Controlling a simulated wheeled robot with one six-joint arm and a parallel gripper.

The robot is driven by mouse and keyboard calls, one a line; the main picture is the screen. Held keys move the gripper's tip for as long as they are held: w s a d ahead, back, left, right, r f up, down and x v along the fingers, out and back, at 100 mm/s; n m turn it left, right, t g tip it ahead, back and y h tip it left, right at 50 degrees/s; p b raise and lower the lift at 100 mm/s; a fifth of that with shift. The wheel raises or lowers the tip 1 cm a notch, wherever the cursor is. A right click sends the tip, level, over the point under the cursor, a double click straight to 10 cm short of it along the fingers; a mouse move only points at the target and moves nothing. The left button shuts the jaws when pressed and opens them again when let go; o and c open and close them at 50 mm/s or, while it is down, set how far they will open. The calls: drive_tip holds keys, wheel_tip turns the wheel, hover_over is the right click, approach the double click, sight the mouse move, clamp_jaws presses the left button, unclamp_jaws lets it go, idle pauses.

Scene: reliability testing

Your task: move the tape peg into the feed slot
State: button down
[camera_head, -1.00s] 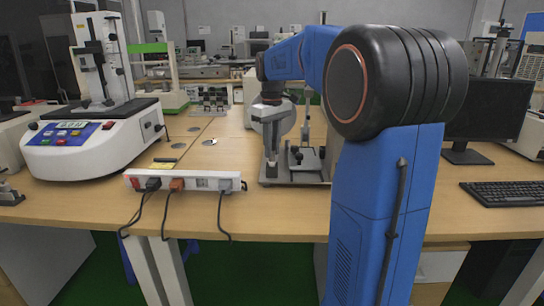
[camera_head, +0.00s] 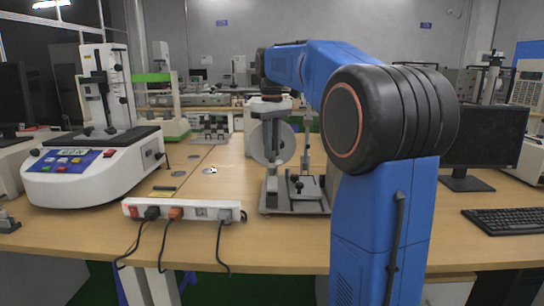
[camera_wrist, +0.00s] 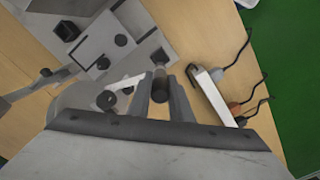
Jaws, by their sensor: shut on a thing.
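In the wrist view, my gripper (camera_wrist: 159,80) is shut on the tape peg (camera_wrist: 160,88), a short dark cylinder between its two grey fingers. In the head view, my gripper (camera_head: 270,106) hangs above the tape fixture, in front of the upper part of a grey reel disc (camera_head: 272,146). The peg cannot be made out there. The fixture's grey base plate (camera_head: 300,208) carries posts and a knobbed block. A block with a dark square opening (camera_wrist: 67,31) lies at the upper left of the wrist view, apart from the peg; I cannot tell whether it is the feed slot.
A white power strip (camera_head: 185,210) with plugged cables lies along the table's front edge, left of the fixture; it also shows in the wrist view (camera_wrist: 214,95). A white test machine (camera_head: 95,170) stands at left, a monitor (camera_head: 485,140) and keyboard (camera_head: 515,221) at right.

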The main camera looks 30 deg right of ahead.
sight(273, 175)
idle(0.3)
drive_tip(key=shift+f, duration=2.7)
drive_tip(key=shift+s, duration=0.1)
